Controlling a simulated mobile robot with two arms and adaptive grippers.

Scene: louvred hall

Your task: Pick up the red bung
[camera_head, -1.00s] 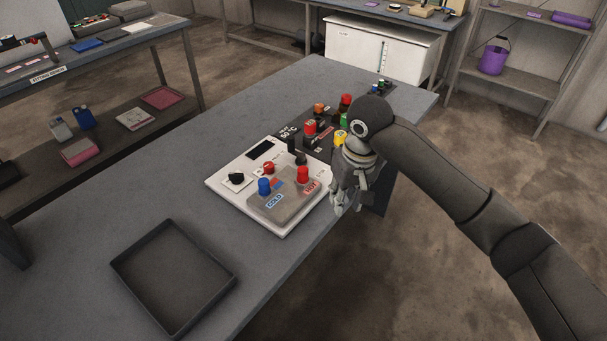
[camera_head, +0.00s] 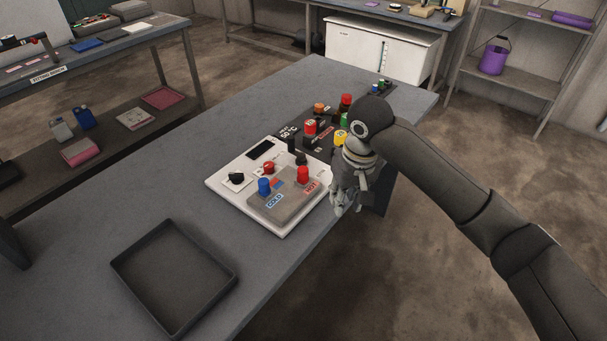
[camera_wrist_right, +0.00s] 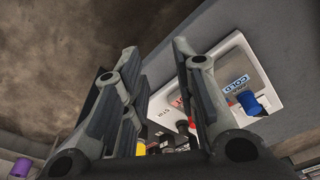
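A red bung (camera_head: 303,174) stands upright on the grey block of the white unit, by the HOT label. A blue bung (camera_head: 264,186) stands by the COLD label; it also shows in the right wrist view (camera_wrist_right: 249,103). My right gripper (camera_head: 341,207) hangs just right of the white unit, beside the red bung and apart from it. In the right wrist view the fingers of my right gripper (camera_wrist_right: 155,52) are spread with nothing between them. The red bung is not clearly visible there, probably behind a finger. My left gripper is not in view.
The white unit (camera_head: 223,195) also carries a black knob (camera_head: 236,178) and a red button (camera_head: 268,168). Several coloured cylinders, some red, stand behind it on a dark strip. An empty dark tray (camera_head: 124,278) lies at the front left. The table between them is clear.

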